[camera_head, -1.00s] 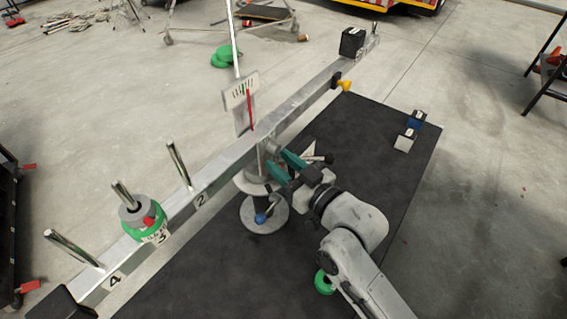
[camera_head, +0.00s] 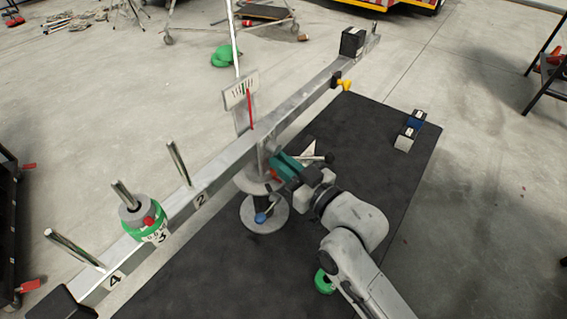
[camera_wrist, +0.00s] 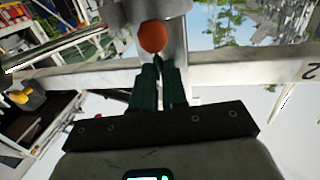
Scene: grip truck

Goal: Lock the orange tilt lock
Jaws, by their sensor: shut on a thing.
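The orange tilt lock (camera_wrist: 153,37) shows in the wrist view as a round knob on a grey metal part, right at my fingertips. In the head view only a small reddish-orange bit (camera_head: 275,175) shows beside the fingers; the rest is hidden. My gripper (camera_head: 279,164) is at the post under the beam, its green fingers close together. In the wrist view my gripper (camera_wrist: 159,62) has its tips at the knob's lower edge, shut on the tilt lock; the exact contact is hard to see.
The long grey beam (camera_head: 290,108) crosses just behind my gripper. A green weight (camera_head: 146,232) sits on its peg 3. A yellow knob (camera_head: 345,86), a black-handled lever (camera_head: 325,158) and a blue knob (camera_head: 260,218) are nearby. The black mat (camera_head: 370,140) is mostly clear on the right.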

